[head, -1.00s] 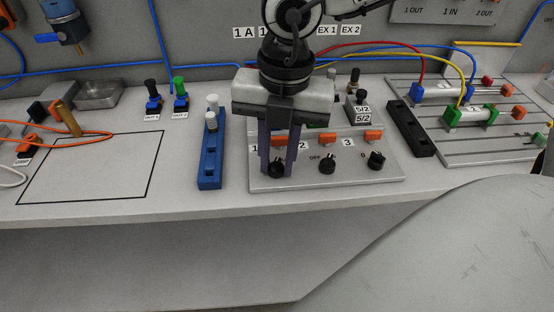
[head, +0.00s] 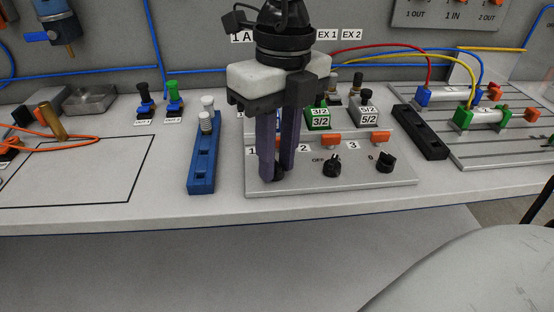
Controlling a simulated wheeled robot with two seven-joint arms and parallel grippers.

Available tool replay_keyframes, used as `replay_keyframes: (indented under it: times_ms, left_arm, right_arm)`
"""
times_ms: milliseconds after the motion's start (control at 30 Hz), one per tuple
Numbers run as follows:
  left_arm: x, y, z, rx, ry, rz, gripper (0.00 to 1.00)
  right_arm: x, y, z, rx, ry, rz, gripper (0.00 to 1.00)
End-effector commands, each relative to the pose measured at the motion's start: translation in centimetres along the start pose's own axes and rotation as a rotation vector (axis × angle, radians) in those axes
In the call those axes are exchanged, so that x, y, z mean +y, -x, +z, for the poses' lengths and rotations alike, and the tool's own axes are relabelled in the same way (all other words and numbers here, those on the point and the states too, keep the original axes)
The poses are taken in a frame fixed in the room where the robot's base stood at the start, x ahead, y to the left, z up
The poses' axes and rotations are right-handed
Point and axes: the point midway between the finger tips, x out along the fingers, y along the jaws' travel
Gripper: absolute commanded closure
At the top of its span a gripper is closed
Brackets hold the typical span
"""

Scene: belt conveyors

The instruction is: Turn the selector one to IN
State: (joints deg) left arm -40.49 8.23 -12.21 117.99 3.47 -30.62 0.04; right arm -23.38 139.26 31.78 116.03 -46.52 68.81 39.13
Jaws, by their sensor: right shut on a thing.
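The selector panel (head: 350,184) is a light grey plate on the bench with black rotary knobs and orange blocks along it. My right gripper (head: 277,174) comes down from above over the panel's left end. Its two dark purple fingers are shut on the black knob of selector one, which is mostly hidden between and behind the fingertips. The label beside it shows only in part, and I cannot read the knob's pointer. The second knob (head: 332,166) and third knob (head: 386,162) stand free to the right. My left gripper is not in view.
A blue block (head: 202,165) with grey-white cylinders stands left of the panel. Green 3/2 (head: 319,116) and grey 5/2 (head: 368,114) valves stand behind it. A black rail (head: 420,132) lies to the right.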

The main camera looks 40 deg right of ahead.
Motion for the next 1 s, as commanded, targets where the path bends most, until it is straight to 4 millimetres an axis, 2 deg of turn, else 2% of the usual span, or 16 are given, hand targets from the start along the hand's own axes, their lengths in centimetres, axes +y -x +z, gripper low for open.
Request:
replay_keyframes:
  times_ms: [300,833,867,933,1000]
  left_arm:
    - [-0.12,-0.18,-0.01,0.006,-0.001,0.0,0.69]
    - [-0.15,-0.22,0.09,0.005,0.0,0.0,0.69]
    - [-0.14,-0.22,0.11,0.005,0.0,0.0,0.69]
    - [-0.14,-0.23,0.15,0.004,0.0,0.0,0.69]
    - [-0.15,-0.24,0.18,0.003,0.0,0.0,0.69]
  right_arm:
    - [-0.01,0.04,0.12,0.004,0.115,0.0,1.0]
    - [0.0,0.08,0.13,0.005,0.137,0.0,1.0]
    - [0.0,0.08,0.13,0.005,0.137,0.0,0.73]
    - [0.0,0.07,0.12,0.005,0.137,0.0,0.61]
    - [-0.01,0.06,0.1,0.006,0.136,0.0,0.59]
